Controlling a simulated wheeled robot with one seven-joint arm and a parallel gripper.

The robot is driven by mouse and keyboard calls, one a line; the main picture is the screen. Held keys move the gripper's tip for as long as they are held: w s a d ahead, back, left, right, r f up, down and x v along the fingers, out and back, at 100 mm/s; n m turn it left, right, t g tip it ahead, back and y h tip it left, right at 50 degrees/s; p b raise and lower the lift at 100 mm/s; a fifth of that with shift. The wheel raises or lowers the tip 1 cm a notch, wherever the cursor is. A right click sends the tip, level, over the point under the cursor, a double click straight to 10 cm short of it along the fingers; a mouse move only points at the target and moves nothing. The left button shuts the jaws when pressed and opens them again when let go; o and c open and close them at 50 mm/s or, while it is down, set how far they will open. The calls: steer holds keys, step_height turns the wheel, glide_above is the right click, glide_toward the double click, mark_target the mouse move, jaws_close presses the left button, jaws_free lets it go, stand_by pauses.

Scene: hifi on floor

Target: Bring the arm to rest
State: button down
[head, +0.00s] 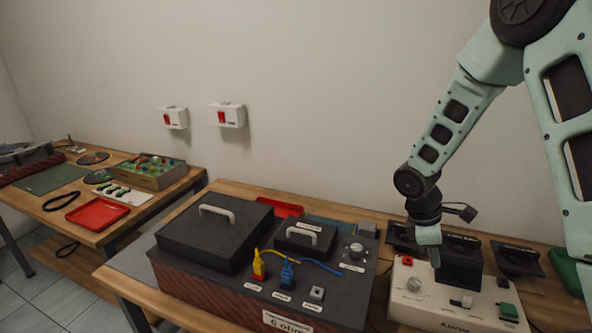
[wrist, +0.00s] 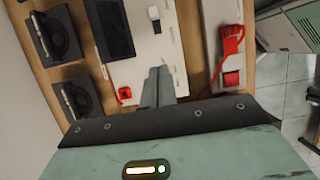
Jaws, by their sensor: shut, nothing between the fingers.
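My arm reaches down from the upper right in the head view, bent at the elbow. My gripper (head: 432,254) points down over the white device (head: 403,311) at the right of the table. In the wrist view my gripper (wrist: 157,72) is shut, its two fingers together with nothing between them. The fingers are over the white panel (wrist: 127,74), beside its red button (wrist: 124,94). I cannot tell the exact height of the fingertips above the panel.
A dark box (head: 214,232) with handled lids and yellow and blue plugs stands left of my gripper. Black stands (head: 518,258) are behind the white device. A red cable (wrist: 232,42) lies beside it. A left table (head: 139,217) holds a red tray (head: 97,214).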

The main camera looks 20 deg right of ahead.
steer(key=s+a+r+m+t+y, duration=0.15)
steer(key=a+r, duration=0.25)
steer(key=a, duration=0.5)
steer(key=s+a+r, duration=0.3)
steer(key=a+r, duration=0.1)
steer(key=a, duration=0.5)
steer(key=s+a+r+m+t+y, duration=0.1)
steer(key=s+a+r, duration=0.4)
steer(key=s+a, duration=0.7)
steer(key=shift+s+a+y, duration=0.25)
steer(key=shift+s+y, duration=0.55)
steer(key=shift+y, duration=0.05)
